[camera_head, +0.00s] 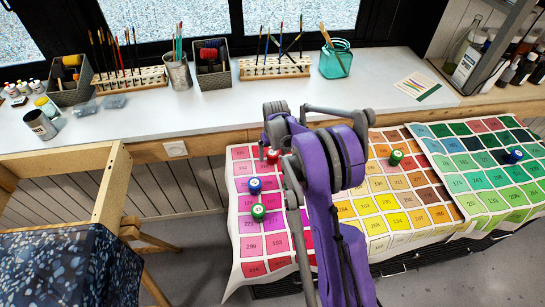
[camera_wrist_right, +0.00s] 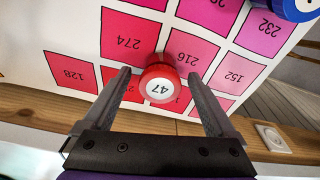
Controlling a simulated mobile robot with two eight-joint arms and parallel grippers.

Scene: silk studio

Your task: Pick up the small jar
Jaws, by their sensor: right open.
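A small red jar (camera_wrist_right: 159,84) with a round white label reading 47 stands on the printed colour chart. It also shows in the head view (camera_head: 272,156), at the chart's upper left, beside my purple right arm. My right gripper (camera_wrist_right: 158,76) is open, with one finger on each side of the red jar in the wrist view. Gaps show between the jar and both fingers, and how low the fingertips are is hard to tell. In the head view my arm mostly hides the right gripper. My left gripper is not in view.
A blue jar (camera_head: 255,185) and a green jar (camera_head: 259,211) stand close to the red one. Another green jar (camera_head: 396,157) and another blue jar (camera_head: 515,155) stand farther right on the chart (camera_head: 240,290). Behind is a white counter (camera_head: 200,108) with brush holders.

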